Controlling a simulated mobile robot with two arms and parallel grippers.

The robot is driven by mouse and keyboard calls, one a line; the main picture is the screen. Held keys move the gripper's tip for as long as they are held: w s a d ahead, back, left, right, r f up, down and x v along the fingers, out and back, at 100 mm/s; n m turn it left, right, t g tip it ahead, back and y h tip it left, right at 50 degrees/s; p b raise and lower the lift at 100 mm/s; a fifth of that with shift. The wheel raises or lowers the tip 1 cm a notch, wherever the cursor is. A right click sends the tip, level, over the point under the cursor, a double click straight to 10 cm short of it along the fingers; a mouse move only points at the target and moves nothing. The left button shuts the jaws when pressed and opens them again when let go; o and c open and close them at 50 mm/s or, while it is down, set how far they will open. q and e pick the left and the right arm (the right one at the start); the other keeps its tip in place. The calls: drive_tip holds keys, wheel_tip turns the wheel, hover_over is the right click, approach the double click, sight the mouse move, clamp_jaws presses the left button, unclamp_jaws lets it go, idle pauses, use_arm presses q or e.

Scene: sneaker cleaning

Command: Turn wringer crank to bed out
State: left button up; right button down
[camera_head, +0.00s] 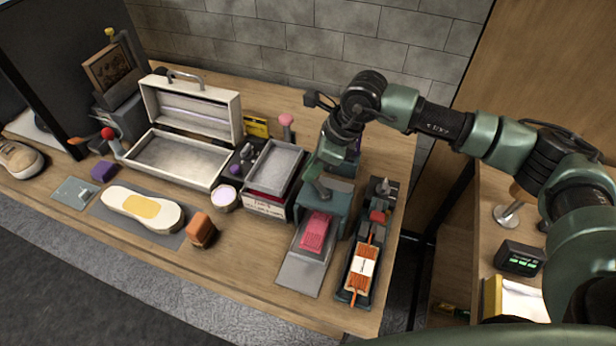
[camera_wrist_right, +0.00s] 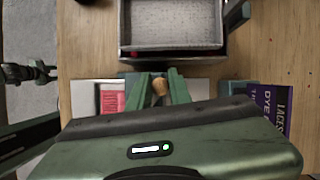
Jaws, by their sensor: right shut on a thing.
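The wringer (camera_head: 341,196) is a green box-like press near the right end of the bench. Its flat grey bed (camera_head: 301,274) sticks out toward the front edge. A pink ribbed piece (camera_head: 314,232) lies on the bed close to the wringer body; it shows partly in the right wrist view (camera_wrist_right: 112,98). My right gripper (camera_head: 319,184) is at the wringer's top. In the right wrist view its fingers (camera_wrist_right: 159,90) are shut on the crank's wooden knob (camera_wrist_right: 160,86). The rest of the crank is mostly hidden by the gripper. My left gripper is not in view.
A grey tray on a box (camera_head: 276,160) stands just left of the wringer. A purple box (camera_wrist_right: 270,106) is near the gripper. An open white case (camera_head: 180,158) and a shoe sole (camera_head: 142,207) lie farther left.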

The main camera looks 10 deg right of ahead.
drive_tip(key=shift+s+d+f+m+t+h+b, duration=0.1)
drive_tip(key=shift+d+m+t+h+b, duration=0.45)
drive_tip(key=shift+m+b, duration=1.25)
drive_tip(key=shift+s+d+r+m+t+h+b, duration=0.2)
drive_tip(key=shift+d+m+h+b, duration=0.55)
drive_tip(key=shift+m+b, duration=1.05)
drive_tip(key=shift+s+d+f+m+t+h+b, duration=0.15)
drive_tip(key=shift+d+m+t+h+b, duration=0.55)
drive_tip(key=shift+m+b, duration=1.1)
drive_tip(key=shift+w+d+g+y, duration=0.1)
drive_tip(key=shift+d+g+y, duration=0.1)
drive_tip(key=shift+g+y, duration=0.1)
drive_tip(key=c, duration=1.3)
unclamp_jaws()
drive_tip(key=b+v, duration=0.1)
drive_tip(key=v, duration=0.7)
